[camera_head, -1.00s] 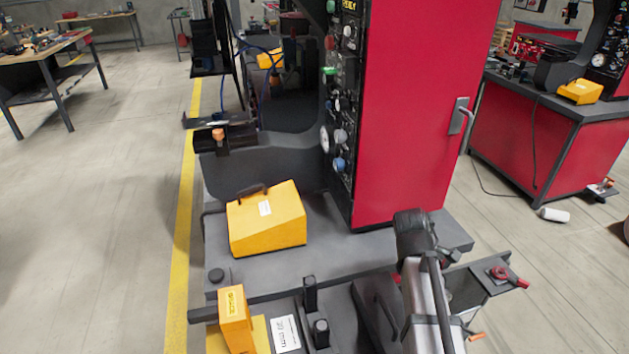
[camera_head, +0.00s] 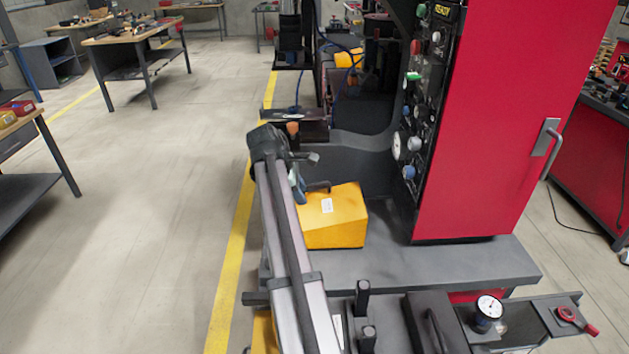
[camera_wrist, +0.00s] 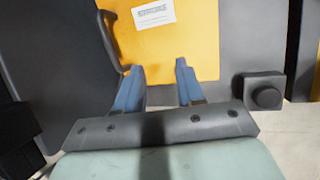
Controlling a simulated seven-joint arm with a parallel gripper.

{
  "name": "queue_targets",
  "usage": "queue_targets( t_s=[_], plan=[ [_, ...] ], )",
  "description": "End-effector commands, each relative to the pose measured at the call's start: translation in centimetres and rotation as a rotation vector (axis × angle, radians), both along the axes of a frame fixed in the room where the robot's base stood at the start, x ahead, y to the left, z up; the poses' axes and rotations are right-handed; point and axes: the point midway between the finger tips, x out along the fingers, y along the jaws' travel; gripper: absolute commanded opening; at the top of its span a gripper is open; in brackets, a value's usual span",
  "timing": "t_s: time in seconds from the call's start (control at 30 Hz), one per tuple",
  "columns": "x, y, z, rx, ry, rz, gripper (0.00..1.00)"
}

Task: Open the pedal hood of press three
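A yellow pedal hood (camera_head: 340,222) with a small white label sits on the grey base of the red press (camera_head: 480,140). It looks closed. Its dark handle (camera_head: 318,187) is at the upper left edge, partly hidden by my gripper. My gripper (camera_head: 300,188) is at the hood's left side in the head view. In the wrist view the hood (camera_wrist: 190,45) fills the middle, with the curved black handle (camera_wrist: 108,42) just left of the left finger. The blue fingers (camera_wrist: 157,80) are apart, with nothing between them but the hood behind. I cannot tell whether they touch it.
The control panel (camera_head: 424,110) with knobs and gauge rises right of the hood. A dark bracket (camera_head: 300,116) juts out behind my gripper. A dial gauge (camera_head: 488,308) and a red-handled tool (camera_head: 572,318) lie at front right. Open floor (camera_head: 150,210) is on the left.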

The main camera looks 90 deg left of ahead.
Motion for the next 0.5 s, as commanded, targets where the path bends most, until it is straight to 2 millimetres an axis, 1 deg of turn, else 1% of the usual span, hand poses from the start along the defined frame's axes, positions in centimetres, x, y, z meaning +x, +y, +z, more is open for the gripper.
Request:
queue_targets(
  t_s=[0.03,0.1,0.2,0.27,0.33,0.43,0.5],
  plan=[
    [-2.2,1.1,-0.2,-0.013,-0.002,0.013,0.38],
    [-4.3,1.5,-0.5,-0.026,-0.004,0.024,0.38],
    [-6.0,1.8,-0.7,-0.036,-0.006,0.033,0.38],
    [-6.4,1.8,-0.8,-0.040,-0.007,0.036,0.38],
    [-6.4,2.0,-0.8,-0.042,-0.007,0.036,0.38],
    [-5.6,2.4,-0.8,-0.041,-0.007,0.035,0.38],
    [-4.6,2.8,-0.8,-0.042,-0.006,0.033,0.38]
  ],
)
